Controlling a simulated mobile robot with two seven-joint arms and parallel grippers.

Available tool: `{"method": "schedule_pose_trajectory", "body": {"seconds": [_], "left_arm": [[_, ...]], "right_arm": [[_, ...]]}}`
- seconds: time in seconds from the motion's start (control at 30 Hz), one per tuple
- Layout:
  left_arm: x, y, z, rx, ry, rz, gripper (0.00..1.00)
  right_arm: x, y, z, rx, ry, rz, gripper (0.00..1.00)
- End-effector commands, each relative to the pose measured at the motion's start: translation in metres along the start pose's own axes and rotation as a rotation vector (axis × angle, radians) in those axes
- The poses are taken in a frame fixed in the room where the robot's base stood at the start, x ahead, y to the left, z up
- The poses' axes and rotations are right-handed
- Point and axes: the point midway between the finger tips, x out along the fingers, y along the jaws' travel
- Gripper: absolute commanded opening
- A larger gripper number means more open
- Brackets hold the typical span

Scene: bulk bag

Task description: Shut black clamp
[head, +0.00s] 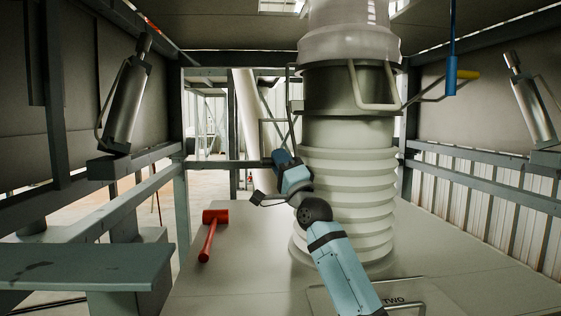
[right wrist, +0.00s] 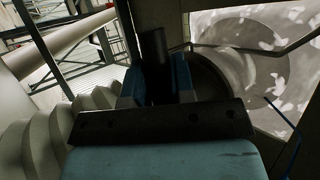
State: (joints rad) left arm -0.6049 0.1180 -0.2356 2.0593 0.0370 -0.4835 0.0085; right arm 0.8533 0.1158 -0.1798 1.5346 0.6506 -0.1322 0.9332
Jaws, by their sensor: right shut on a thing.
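The black clamp (head: 325,88) is a dark band around the pale spout, below its wide upper collar, in the head view. My right gripper (head: 281,158) is at the left side of the spout, below the band. In the right wrist view, the blue fingers of my right gripper (right wrist: 155,88) are shut on an upright black handle (right wrist: 154,55), which appears to be the clamp's. The dark curved band is just right of the fingers there. Whether the clamp is fully closed cannot be told. My left gripper is not in view.
A ribbed white bellows (head: 347,195) stands below the band, close to my right arm. A red mallet (head: 210,232) lies on the pale deck to the left. A blue rod (head: 452,75) with a yellow-ended lever hangs at right. Metal cylinders (head: 125,105) sit on both side frames.

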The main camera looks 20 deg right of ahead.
Motion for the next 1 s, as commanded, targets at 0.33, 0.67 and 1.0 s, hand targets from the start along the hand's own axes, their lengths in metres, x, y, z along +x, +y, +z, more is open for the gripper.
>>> {"method": "schedule_pose_trajectory", "body": {"seconds": [0.33,0.67,1.0], "left_arm": [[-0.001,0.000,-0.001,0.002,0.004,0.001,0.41],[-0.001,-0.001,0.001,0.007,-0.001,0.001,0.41],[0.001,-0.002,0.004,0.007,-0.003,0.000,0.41]], "right_arm": [[-0.001,0.004,0.001,0.001,-0.001,0.004,0.00],[-0.001,0.004,0.001,0.001,-0.001,0.004,0.48],[-0.019,0.005,0.001,0.001,0.000,0.003,0.48]]}}
